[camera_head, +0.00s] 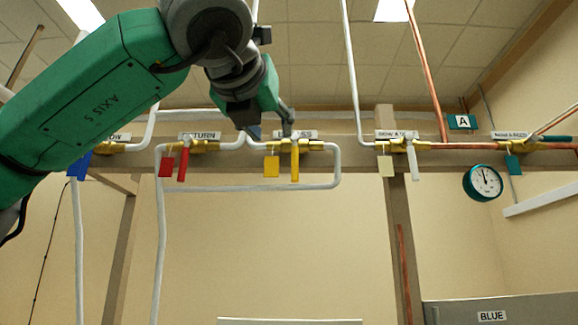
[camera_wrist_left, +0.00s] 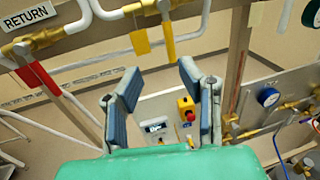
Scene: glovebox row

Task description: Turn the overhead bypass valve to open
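The valve with a yellow handle (camera_head: 294,165) sits on the overhead pipe, its label partly hidden by my gripper, so I cannot read it. The handle hangs straight down, across the pipe, with a yellow tag (camera_head: 271,166) beside it. In the left wrist view the yellow handle (camera_wrist_left: 168,40) is at the top, beyond the fingertips. My left gripper (camera_head: 270,122) is up in front of the pipe, just left of the valve body. Its two fingers (camera_wrist_left: 160,90) are spread with nothing between them. My right gripper is in neither view.
A red-handled valve (camera_head: 182,164) labelled RETURN is to the left, with a blue tag (camera_head: 79,166) further left. A white-handled valve (camera_head: 413,160) and a gauge (camera_head: 483,182) are to the right. A white pipe loop (camera_head: 250,187) runs below the yellow handle.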

